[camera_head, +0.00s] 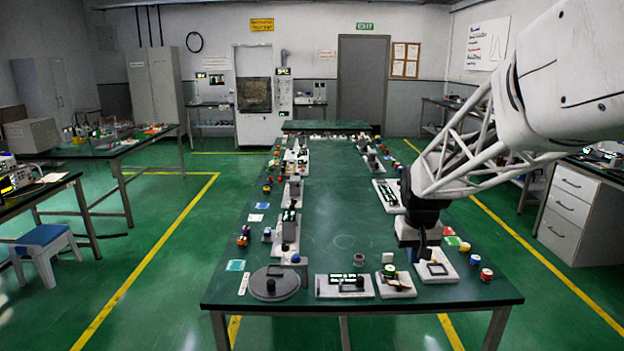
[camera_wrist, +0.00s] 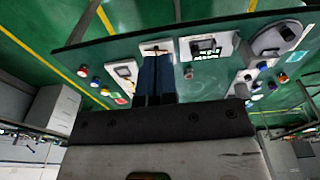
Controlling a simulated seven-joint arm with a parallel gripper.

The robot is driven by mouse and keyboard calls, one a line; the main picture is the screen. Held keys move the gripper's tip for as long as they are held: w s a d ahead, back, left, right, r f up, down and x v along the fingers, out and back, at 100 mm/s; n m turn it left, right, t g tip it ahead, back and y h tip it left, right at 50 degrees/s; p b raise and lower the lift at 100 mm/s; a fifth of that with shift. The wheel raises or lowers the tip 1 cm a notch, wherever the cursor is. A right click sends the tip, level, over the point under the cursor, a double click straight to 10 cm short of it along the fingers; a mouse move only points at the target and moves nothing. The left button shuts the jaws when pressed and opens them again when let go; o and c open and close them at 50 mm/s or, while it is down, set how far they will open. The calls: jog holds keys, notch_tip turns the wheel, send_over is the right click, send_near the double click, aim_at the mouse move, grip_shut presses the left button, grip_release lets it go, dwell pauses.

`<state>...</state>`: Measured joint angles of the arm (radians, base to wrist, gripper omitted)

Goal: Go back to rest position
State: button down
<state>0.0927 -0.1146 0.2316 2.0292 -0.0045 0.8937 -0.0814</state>
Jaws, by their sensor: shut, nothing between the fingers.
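My gripper (camera_head: 422,247) is at the front right of the long green table (camera_head: 340,225), pointing down just over a light module with a dark square frame (camera_head: 437,268). In the wrist view my gripper (camera_wrist: 158,58) shows as two dark fingers side by side, closed together with nothing visible between them. The fingers overlap a light module (camera_wrist: 156,46) in that view, and I cannot tell whether they touch it. My white lattice arm reaches in from the upper right.
A display module (camera_head: 344,286), a round dark plate (camera_head: 274,284) and a module with a green-white knob (camera_head: 390,272) line the front edge. Red (camera_head: 486,275) and blue-white buttons stand at the right corner. More modules run along both sides. The table's middle is clear.

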jog(key=s+a+r, duration=0.1)
jog(key=s+a, duration=0.1)
jog(key=s, duration=1.4)
jog(key=s+a+r+t, duration=0.1)
jog(key=s+a, duration=0.2)
jog(key=s, duration=1.3)
jog(key=shift+a+r, duration=0.2)
